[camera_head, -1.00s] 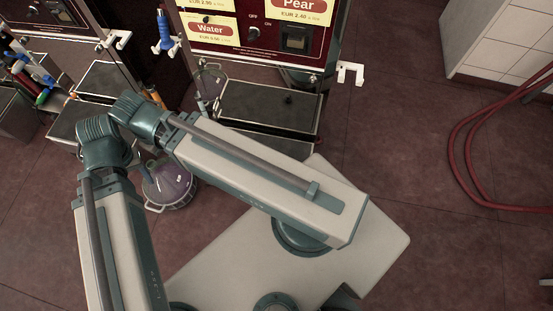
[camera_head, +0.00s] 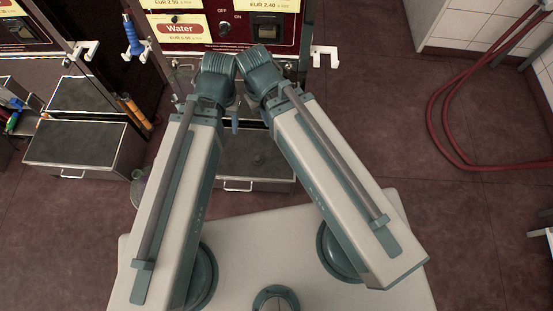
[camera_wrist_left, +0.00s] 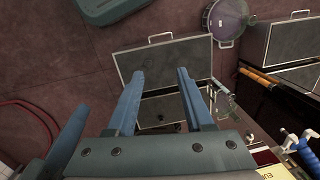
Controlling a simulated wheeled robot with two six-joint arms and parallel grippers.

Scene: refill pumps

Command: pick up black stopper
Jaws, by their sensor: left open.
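The black stopper (camera_head: 257,158) is a small dark knob on the dark top of the box (camera_head: 277,171) in front of the pump, in the head view. My left gripper (camera_head: 235,122) is mostly hidden behind arm links there, with one blue finger showing over the box's back left part. In the left wrist view my left gripper (camera_wrist_left: 162,88) is open, its two blue fingers apart and nothing held between them.
The red pump (camera_head: 225,28) with white hooks (camera_head: 325,57) stands behind the box. Another dark box (camera_head: 75,145) stands to the left. A purplish flask (camera_wrist_left: 228,20) is on the floor beside the box. Red hoses (camera_head: 436,115) lie at right. Floor right of the box is clear.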

